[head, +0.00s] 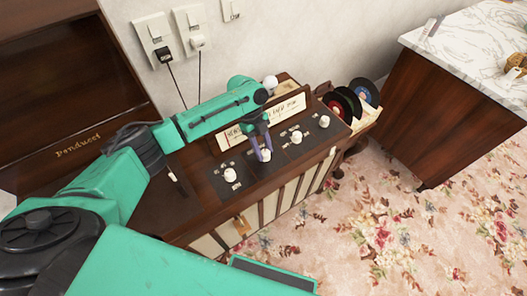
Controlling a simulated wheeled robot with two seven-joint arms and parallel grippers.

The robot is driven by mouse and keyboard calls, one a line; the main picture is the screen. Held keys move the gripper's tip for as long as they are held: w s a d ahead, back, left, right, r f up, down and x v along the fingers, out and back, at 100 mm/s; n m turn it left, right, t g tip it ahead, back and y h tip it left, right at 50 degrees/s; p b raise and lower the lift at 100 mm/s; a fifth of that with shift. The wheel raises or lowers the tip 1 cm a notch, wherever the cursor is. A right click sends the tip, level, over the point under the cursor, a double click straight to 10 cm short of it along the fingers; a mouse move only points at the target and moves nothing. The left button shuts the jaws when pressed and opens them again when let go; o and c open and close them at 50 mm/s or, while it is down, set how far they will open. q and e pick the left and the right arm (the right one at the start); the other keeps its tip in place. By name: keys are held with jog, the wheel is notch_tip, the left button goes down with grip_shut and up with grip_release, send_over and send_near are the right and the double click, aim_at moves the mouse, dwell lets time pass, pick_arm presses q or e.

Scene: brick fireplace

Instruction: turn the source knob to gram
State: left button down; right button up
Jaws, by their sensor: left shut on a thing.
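A wooden radio console with a dark control panel (247,185) stands at the middle, carrying a row of white knobs. My left gripper (263,149) points down at the panel and is shut on the second knob from the left (265,156). The gripper partly covers that knob. The leftmost knob (230,175) and the two knobs to the right (297,137) (324,121) stand free. The small labels around the knobs are too small to read, so I cannot tell which setting is picked. My right gripper is out of view.
A lit tuning dial (290,108) stands behind the knobs. Dark records (349,102) sit in a rack at the console's right end. A dark wooden piano (60,100) is at left. A marble-topped cabinet (460,90) is at right. Flowered carpet (400,225) lies clear in front.

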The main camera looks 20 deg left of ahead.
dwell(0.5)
pick_arm(q)
jog(key=shift+c, duration=2.4)
grip_release()
jog(key=b+v, duration=0.1)
jog(key=v, duration=1.3)
jog(key=shift+r, duration=0.35)
jog(key=shift+w+d+f, duration=0.1)
jog(key=shift+w, duration=0.05)
